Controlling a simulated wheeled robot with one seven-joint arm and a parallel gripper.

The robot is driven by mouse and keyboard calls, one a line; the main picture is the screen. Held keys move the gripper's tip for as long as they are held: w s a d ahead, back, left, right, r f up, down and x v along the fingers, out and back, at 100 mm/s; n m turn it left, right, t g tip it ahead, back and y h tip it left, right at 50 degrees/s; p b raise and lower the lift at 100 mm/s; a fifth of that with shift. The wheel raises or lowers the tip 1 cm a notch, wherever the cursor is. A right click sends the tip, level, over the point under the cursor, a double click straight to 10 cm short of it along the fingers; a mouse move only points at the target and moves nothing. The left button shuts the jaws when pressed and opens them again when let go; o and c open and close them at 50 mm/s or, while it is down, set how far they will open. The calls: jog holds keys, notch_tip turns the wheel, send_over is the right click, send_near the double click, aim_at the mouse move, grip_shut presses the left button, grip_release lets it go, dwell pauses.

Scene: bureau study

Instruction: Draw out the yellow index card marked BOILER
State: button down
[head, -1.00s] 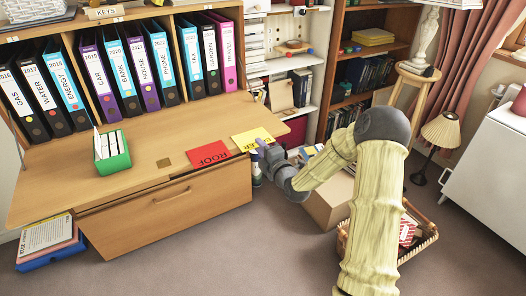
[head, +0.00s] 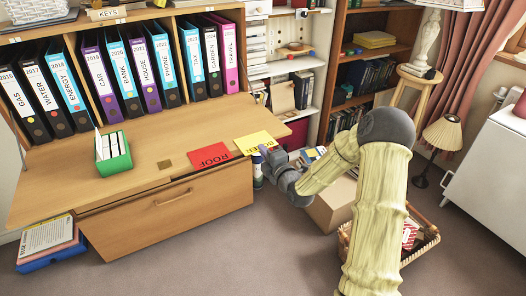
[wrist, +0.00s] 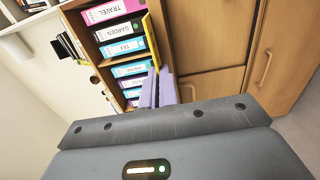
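The yellow index card (head: 254,139) lies flat at the right end of the wooden desk flap, its dark lettering partly readable as BOILER. My gripper (head: 262,156) is at the flap's edge, at the card's near right side. In the wrist view the card (wrist: 153,41) shows nearly edge-on as a thin yellow strip. It runs down to the lavender fingertips of my gripper (wrist: 159,72). The fingers stand close together with the card's edge between them and look shut on it. The exact contact is too small to see in the head view.
A red card marked ROOF (head: 209,156) lies just left of the yellow one. A green box of cards (head: 113,158) stands on the flap (head: 70,185). Labelled binders (head: 125,75) fill the shelf behind. A cardboard box (head: 331,206) and a basket (head: 424,245) are on the floor at right.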

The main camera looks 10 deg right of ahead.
jog(key=shift+b+v, duration=0.95)
jog(key=shift+v, duration=1.6)
